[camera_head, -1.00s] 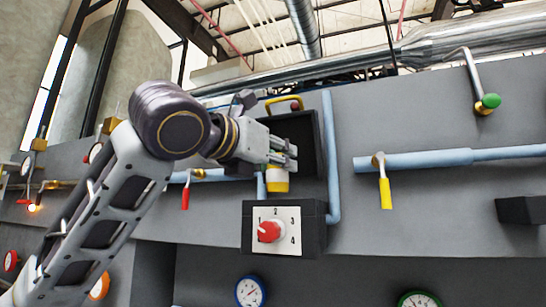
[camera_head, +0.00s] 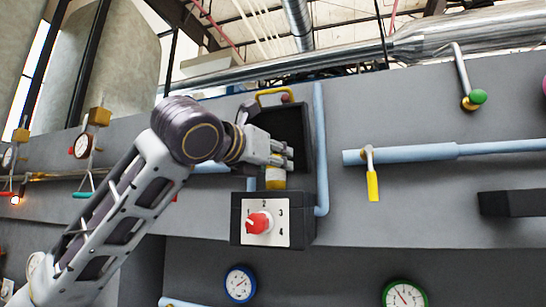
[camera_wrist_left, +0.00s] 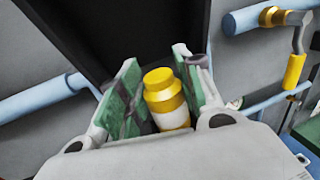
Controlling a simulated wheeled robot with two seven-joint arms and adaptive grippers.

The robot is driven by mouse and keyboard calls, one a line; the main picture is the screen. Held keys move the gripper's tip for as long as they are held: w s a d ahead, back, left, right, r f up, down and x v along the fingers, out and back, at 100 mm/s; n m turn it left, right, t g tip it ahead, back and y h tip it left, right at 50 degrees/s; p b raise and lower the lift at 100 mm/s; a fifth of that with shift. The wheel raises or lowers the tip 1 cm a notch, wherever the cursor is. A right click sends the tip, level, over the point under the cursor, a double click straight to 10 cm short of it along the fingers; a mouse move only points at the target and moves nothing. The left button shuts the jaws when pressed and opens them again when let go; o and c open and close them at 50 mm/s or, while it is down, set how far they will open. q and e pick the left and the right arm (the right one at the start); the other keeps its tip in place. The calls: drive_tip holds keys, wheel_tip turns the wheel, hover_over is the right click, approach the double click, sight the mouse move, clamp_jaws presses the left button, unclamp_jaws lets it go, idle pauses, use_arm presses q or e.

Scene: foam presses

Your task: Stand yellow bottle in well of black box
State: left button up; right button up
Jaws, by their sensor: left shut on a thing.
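The yellow bottle (camera_head: 275,179), with a white band, is between the fingers of my left gripper (camera_head: 283,157). In the left wrist view the bottle (camera_wrist_left: 160,88) shows its yellow cap and shoulder between the two green finger pads of my gripper (camera_wrist_left: 160,95), which is shut on it. The black box (camera_head: 308,232) has a white dial plate with a red knob on its front. The bottle's lower end is at the box's top edge in the head view. I cannot tell whether it is above the well or inside it; the well is hidden. My right gripper is not in view.
An open dark case (camera_head: 300,128) with a yellow handle is on the wall behind the gripper. A blue pipe (camera_head: 321,150) runs down just right of it. A yellow-handled valve (camera_head: 372,183) is farther right. Gauges (camera_head: 240,284) sit below the box.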

sight(270, 173)
use_arm(q)
drive_tip(key=shift+f+b, duration=0.55)
drive_tip(key=shift+f, duration=1.05)
drive_tip(key=shift+a, duration=0.1)
drive_tip(key=o, duration=1.1)
drive_tip(key=shift+s, duration=0.1)
drive_tip(key=v, duration=1.2)
